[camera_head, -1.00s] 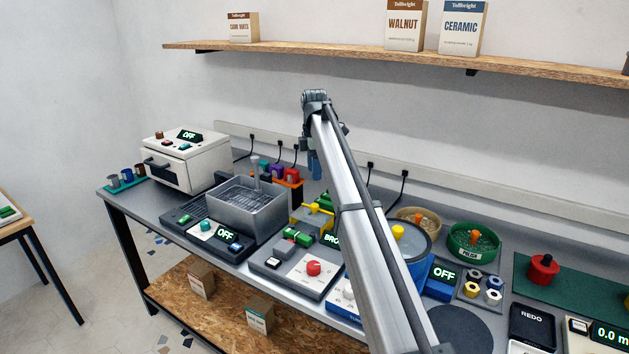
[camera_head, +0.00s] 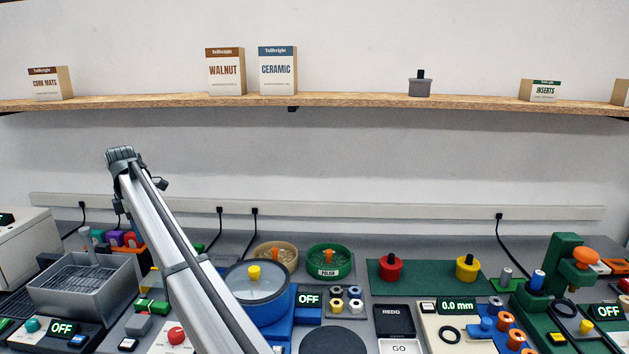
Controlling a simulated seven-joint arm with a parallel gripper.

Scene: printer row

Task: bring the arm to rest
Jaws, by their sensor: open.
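My arm (camera_head: 187,275) reaches up from the lower middle of the head view to the upper left. Its far end (camera_head: 122,160) is raised above the bench, in front of the wall and below the shelf. The fingers of my gripper are hidden behind the arm's end, so I see nothing held.
A grey basket (camera_head: 85,290) and a blue tumbler with a yellow knob (camera_head: 254,272) stand either side of my arm. Red (camera_head: 391,267) and yellow (camera_head: 467,268) knobbed pieces sit on a green mat. A green press (camera_head: 565,265) stands at right. A wooden shelf (camera_head: 350,100) runs above.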

